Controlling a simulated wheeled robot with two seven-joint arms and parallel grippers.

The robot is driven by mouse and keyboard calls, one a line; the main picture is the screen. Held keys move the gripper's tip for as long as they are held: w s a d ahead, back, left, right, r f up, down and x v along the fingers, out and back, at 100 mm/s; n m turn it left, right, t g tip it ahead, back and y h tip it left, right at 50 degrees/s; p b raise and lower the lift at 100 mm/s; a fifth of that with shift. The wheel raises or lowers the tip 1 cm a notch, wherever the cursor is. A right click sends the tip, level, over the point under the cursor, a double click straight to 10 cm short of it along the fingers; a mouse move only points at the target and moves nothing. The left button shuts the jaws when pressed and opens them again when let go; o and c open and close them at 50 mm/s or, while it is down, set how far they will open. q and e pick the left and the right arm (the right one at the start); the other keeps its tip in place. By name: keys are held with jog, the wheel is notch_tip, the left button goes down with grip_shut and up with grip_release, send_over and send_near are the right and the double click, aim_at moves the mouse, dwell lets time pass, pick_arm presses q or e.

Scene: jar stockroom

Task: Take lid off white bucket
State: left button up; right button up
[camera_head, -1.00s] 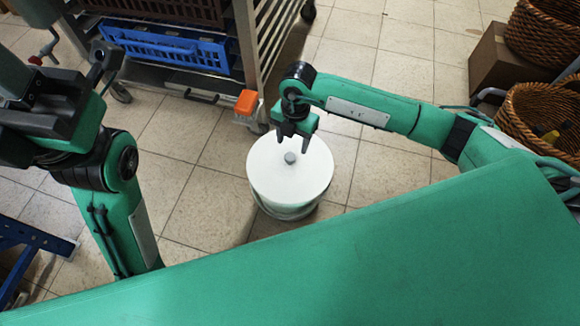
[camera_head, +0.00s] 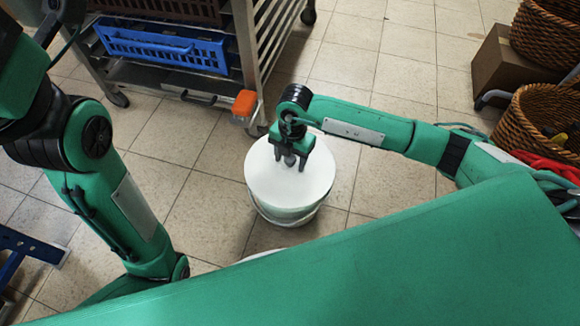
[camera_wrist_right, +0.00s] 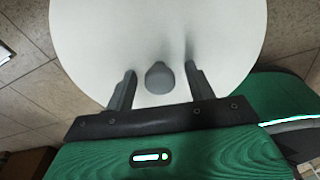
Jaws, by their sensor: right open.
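The white bucket (camera_head: 288,215) stands upright on the tiled floor in the middle of the head view. Its round white lid (camera_head: 322,178) is on top; in the right wrist view the lid (camera_wrist_right: 220,30) fills the upper middle. A grey knob (camera_wrist_right: 159,77) stands up at the lid's centre. My right gripper (camera_wrist_right: 159,85) is open, with one finger on each side of the knob and a visible gap to each. In the head view the right gripper (camera_head: 291,163) is over the lid and mostly hides the knob. My left gripper is out of view; its arm leaves at the upper left.
A metal rack (camera_head: 245,45) with a blue crate (camera_head: 165,48) stands behind the bucket. An orange block (camera_head: 244,103) is at its corner. Wicker baskets (camera_head: 535,115) and a cardboard box (camera_head: 500,65) are at right. Floor beside the bucket is clear. A white edge shows below it.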

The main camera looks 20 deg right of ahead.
jog(key=c, duration=1.1)
jog(key=shift+o, duration=0.2)
jog(key=shift+r, duration=0.1)
